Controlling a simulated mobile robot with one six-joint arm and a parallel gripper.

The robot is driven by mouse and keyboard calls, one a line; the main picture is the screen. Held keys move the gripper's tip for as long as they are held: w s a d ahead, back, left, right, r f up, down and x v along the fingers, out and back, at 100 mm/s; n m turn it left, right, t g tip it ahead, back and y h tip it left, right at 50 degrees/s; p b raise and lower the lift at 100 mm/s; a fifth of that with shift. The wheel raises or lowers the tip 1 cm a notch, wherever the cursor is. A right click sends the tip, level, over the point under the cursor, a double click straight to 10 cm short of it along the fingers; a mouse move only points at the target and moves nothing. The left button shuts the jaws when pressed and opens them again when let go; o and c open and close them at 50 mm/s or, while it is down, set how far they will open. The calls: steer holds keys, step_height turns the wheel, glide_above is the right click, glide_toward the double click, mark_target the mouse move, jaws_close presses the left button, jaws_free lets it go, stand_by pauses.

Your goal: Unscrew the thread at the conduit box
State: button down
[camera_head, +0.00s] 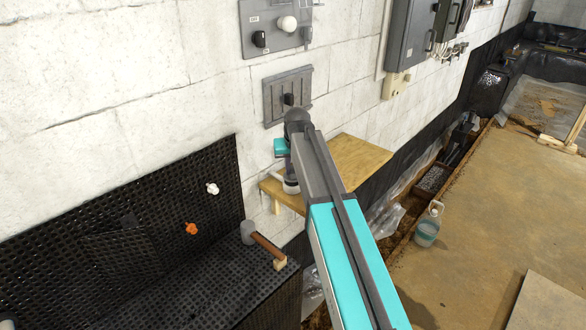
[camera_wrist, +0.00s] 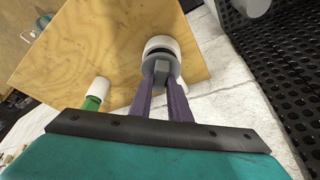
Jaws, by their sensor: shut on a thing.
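In the wrist view a round white fitting (camera_wrist: 162,42) with a black band and a grey end piece (camera_wrist: 161,68) stands over the wooden board. My gripper (camera_wrist: 160,82) has its two purple fingers closed on the grey end piece, one on each side. In the head view a white rounded part (camera_head: 291,187) shows at the shelf edge, below my wrist; my arm hides most of the gripper there. I cannot tell any thread, nor for sure which part is the conduit box.
The wooden shelf (camera_head: 355,160) is against the block wall. Grey panels (camera_head: 273,25) (camera_head: 272,100) are above it. A green bottle with a white cap (camera_wrist: 98,88) is beside the fingers. A black perforated bench (camera_head: 190,290) with a mallet (camera_head: 262,242) stands left.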

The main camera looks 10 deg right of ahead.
mark_target(293, 171)
steer(key=shift+r, duration=0.1)
steer(key=shift+r+p, duration=1.6)
steer(key=shift+r, duration=1.3)
steer(key=shift+s+f, duration=0.1)
